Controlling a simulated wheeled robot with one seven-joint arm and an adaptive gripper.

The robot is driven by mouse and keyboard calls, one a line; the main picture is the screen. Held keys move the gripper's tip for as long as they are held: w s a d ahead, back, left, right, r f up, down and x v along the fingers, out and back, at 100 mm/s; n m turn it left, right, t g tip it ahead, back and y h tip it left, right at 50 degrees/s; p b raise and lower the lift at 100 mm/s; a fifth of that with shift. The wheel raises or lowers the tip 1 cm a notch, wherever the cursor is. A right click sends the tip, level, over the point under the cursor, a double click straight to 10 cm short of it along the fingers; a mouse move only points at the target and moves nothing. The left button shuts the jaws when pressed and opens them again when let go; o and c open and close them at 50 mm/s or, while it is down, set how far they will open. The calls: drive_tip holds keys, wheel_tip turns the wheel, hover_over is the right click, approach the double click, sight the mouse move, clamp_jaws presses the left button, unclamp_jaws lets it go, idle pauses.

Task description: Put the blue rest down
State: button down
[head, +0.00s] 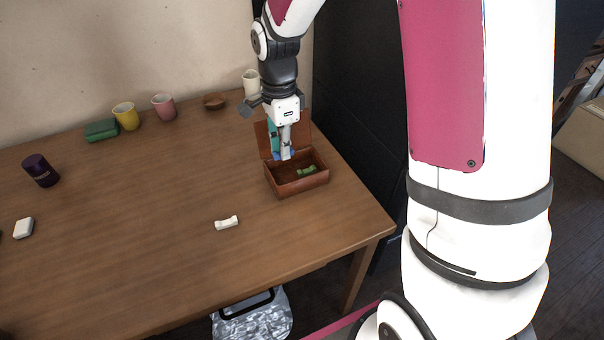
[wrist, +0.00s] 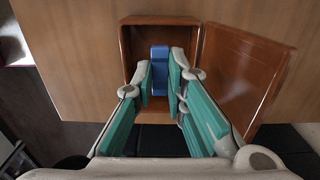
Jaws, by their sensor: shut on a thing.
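The blue rest (wrist: 159,84) is a small blue bar between my fingertips in the wrist view. A bit of it (head: 290,154) shows at the fingertips in the head view. My gripper (head: 284,154) is shut on it and points down over the open brown wooden box (head: 300,188). In the wrist view the box (wrist: 127,50) lies behind the blue rest. I cannot tell how far the rest is above the box floor. A green rest (head: 307,170) lies inside the box in the head view; I cannot make it out in the wrist view.
The box lid (wrist: 240,70) stands open. A white rest (head: 227,222) lies on the table (head: 150,240) in front. A white block (head: 23,228), dark purple cup (head: 41,171), green block (head: 101,130), yellow cup (head: 125,117) and pink cup (head: 163,107) stand left. The table middle is clear.

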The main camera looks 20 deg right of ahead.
hover_over(285, 181)
wheel_tip(285, 181, down, 4)
drive_tip(key=shift+d+f+b, duration=0.15)
drive_tip(key=shift+b, duration=0.2)
drive_tip(key=shift+f+b, duration=0.4)
drive_tip(key=shift+f, duration=1.55)
drive_tip(key=shift+f, duration=0.15)
drive_tip(key=c, duration=1.6)
unclamp_jaws()
